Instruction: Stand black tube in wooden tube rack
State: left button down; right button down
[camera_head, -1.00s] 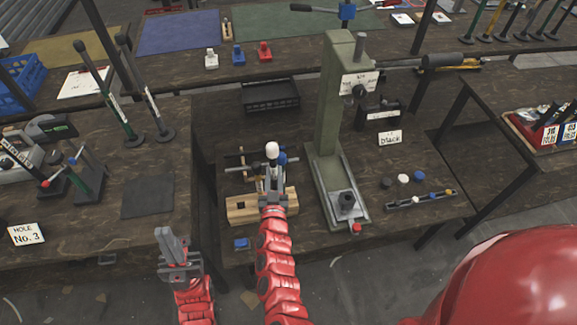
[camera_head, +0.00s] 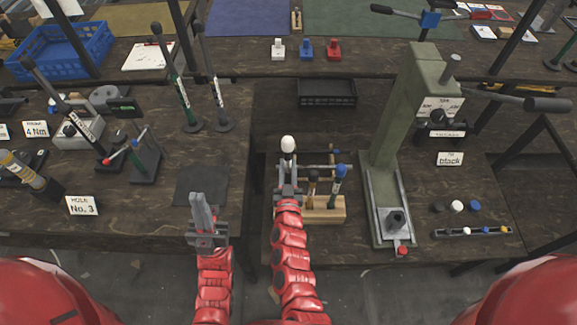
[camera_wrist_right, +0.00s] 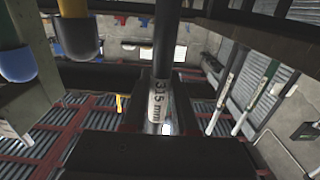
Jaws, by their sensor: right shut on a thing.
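In the head view a white rounded top (camera_head: 288,144) shows just above this gripper. The wooden tube rack (camera_head: 325,214) lies just right of the right gripper. A blue-topped tube (camera_head: 340,172) and a dark-topped tool (camera_head: 312,178) stand at it. The held tube's lower end is hidden.
A green press (camera_head: 400,125) stands right of the rack. A black tray (camera_head: 327,93) lies behind. A dark mat (camera_head: 201,191) lies on the left bench.

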aim_at(288, 180)
jog(key=shift+f+b, duration=2)
jog(key=shift+f, duration=0.9)
jog(key=shift+f+b, duration=3.15)
jog(key=shift+f, duration=1.2)
jog(key=c, duration=0.6)
grip_release()
jog(key=s+p, duration=0.4)
jog(key=s, duration=1.3)
jog(key=shift+s, duration=0.15)
